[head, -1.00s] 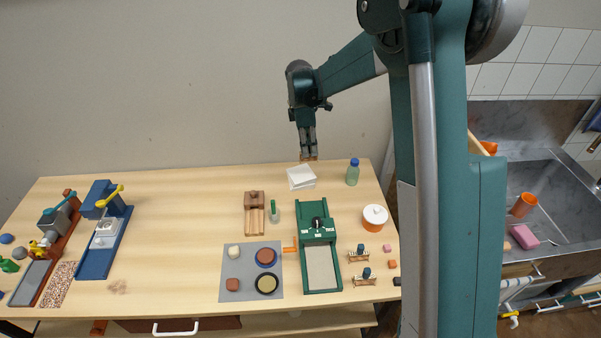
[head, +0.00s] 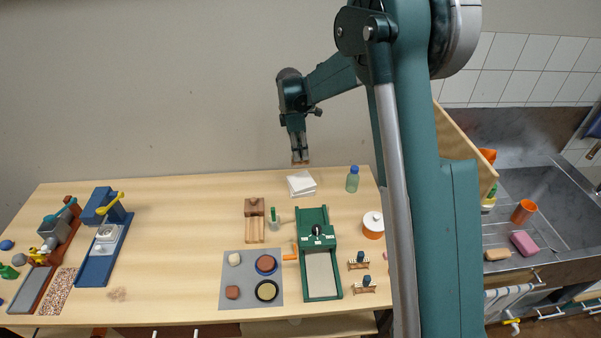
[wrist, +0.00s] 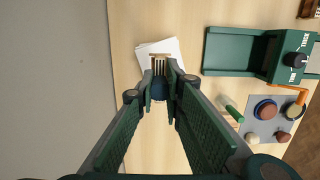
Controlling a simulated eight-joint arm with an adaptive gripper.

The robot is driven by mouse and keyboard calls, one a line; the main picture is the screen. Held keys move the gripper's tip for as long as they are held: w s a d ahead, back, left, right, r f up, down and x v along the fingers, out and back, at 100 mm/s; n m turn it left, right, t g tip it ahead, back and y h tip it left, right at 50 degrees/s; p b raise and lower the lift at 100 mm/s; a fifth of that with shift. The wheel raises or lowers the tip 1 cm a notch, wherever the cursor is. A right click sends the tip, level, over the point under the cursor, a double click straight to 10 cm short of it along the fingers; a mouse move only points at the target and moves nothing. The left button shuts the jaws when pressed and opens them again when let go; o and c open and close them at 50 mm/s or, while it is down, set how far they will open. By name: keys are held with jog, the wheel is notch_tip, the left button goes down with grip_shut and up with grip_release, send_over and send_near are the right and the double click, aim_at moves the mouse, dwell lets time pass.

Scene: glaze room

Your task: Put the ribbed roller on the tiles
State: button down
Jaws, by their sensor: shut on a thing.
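The tiles (head: 301,186) are a stack of white squares near the back edge of the table, left of the green bottle; they also show in the wrist view (wrist: 148,51). My gripper (head: 300,160) is above and behind the stack, pointing down. In the wrist view my gripper (wrist: 161,78) is shut on the ribbed roller (wrist: 159,66), whose brown ribbed end juts past the fingertips. A dark blue part shows between the fingers. The roller's end overlaps the tiles in the wrist view; in the head view it appears apart from them, held in the air.
A green bottle with a blue cap (head: 352,180) stands right of the tiles. A green press (head: 318,243), a wooden block set (head: 254,221) and a grey mat (head: 235,290) with round pieces lie nearer. Bare table (head: 180,225) is free to the left.

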jog(key=shift+f, duration=2.3)
jog(key=shift+f+p, duration=0.3)
jog(key=shift+f, duration=1.55)
jog(key=shift+s+f+b, duration=0.1)
jog(key=shift+f+b, duration=0.5)
jog(key=shift+b, duration=0.05)
jog(key=c, duration=2.4)
grip_release()
jog(key=shift+f, duration=0.2)
jog(key=shift+r, duration=0.2)
